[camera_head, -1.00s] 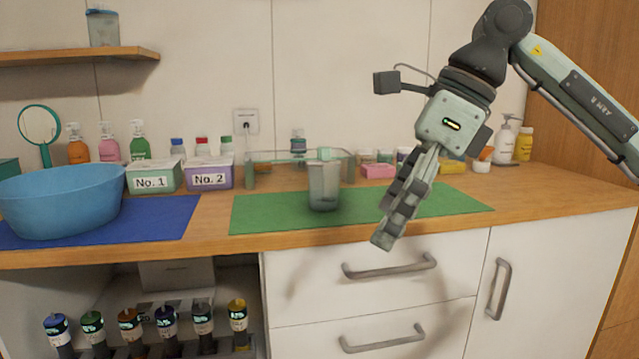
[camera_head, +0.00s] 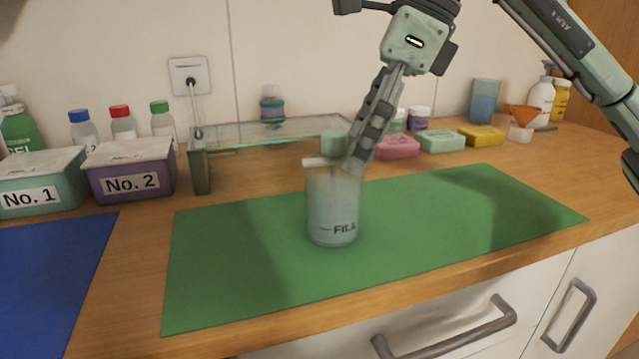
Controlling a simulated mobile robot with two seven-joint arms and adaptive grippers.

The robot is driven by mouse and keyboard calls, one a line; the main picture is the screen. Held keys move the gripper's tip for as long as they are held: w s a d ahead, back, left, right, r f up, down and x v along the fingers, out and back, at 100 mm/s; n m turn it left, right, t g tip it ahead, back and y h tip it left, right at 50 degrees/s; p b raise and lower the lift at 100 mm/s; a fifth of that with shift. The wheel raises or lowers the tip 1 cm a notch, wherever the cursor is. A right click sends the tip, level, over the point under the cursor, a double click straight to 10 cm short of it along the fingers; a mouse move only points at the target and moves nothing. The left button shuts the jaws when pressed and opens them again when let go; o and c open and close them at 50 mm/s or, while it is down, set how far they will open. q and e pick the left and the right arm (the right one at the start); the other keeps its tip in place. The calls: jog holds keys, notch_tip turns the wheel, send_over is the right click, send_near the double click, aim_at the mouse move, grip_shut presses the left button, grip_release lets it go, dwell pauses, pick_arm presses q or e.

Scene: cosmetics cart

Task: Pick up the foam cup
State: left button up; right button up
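The foam cup (camera_head: 332,212) is a translucent grey-green cup with dark lettering low on its side. It stands upright on the green mat (camera_head: 440,215), left of the mat's middle. My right gripper (camera_head: 357,165) comes down from above, its fingertips at the right side of the cup's rim. They overlap the rim in the picture; I cannot tell whether they touch it or reach inside. The fingers line up one behind the other, so their opening is hidden. My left gripper is out of view.
Boxes No. 1 (camera_head: 42,182) and No. 2 (camera_head: 129,168) stand at the left. A glass shelf (camera_head: 265,133) stands behind the cup. Soap-like blocks, including a pink one (camera_head: 397,148), line the back right. The mat right of the cup is clear.

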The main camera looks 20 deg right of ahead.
aim_at(333, 188)
jog(key=shift+w+a+f, duration=0.15)
jog(key=shift+f, duration=0.25)
jog(key=x, duration=0.6)
jog(key=shift+s+a+p, duration=0.25)
jog(key=shift+p, duration=0.1)
jog(key=shift+f, duration=0.2)
jog(key=shift+c, duration=0.4)
jog(key=shift+w, duration=0.1)
jog(key=c, duration=1.2)
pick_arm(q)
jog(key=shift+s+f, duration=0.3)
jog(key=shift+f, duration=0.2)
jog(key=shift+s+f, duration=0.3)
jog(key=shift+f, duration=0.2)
pick_arm(e)
jog(key=shift+c, duration=1)
jog(key=shift+r, duration=0.15)
